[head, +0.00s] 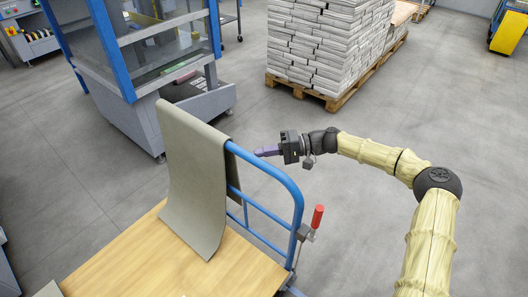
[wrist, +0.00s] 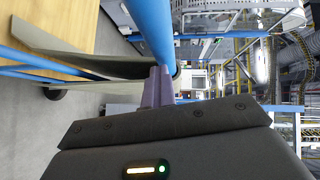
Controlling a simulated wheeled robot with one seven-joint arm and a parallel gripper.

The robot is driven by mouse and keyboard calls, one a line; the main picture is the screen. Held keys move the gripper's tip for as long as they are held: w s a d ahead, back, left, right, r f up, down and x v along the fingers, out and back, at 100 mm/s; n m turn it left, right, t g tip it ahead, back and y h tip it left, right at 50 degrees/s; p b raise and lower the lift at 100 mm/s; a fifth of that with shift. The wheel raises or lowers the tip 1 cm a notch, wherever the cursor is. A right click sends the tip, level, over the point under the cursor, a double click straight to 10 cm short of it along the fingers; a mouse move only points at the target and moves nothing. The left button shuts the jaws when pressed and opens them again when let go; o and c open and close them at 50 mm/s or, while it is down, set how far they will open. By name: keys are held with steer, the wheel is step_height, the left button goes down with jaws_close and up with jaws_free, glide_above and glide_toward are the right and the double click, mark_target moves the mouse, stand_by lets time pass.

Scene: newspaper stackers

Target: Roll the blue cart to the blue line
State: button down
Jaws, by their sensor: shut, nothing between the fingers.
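The blue cart has a tan wooden deck (head: 165,262) and a blue tubular handle (head: 275,172). In the wrist view the handle (wrist: 152,32) runs down to the fingertips. A grey-green sheet (head: 192,165) hangs over the handle's left part and down onto the deck. My gripper (head: 258,152) is just beyond the handle bar near the sheet's edge, its purple fingers pointing left. In the wrist view the fingers (wrist: 158,82) are together with nothing between them. Whether they touch the bar or the sheet I cannot tell. No blue line shows.
A red-handled lever (head: 317,216) stands at the cart's right post. A blue-framed machine (head: 160,70) is close behind the cart on the left. A wooden pallet (head: 345,97) bears stacked newspapers (head: 325,45) at the back. Grey floor (head: 340,200) is clear right of the cart.

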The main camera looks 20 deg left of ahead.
steer(key=c, duration=2.1)
jaws_free()
steer(key=o, duration=0.9)
steer(key=shift+o, duration=0.2)
steer(key=shift+w+d, duration=0.1)
steer(key=shift+d, duration=0.05)
steer(key=v, duration=1.7)
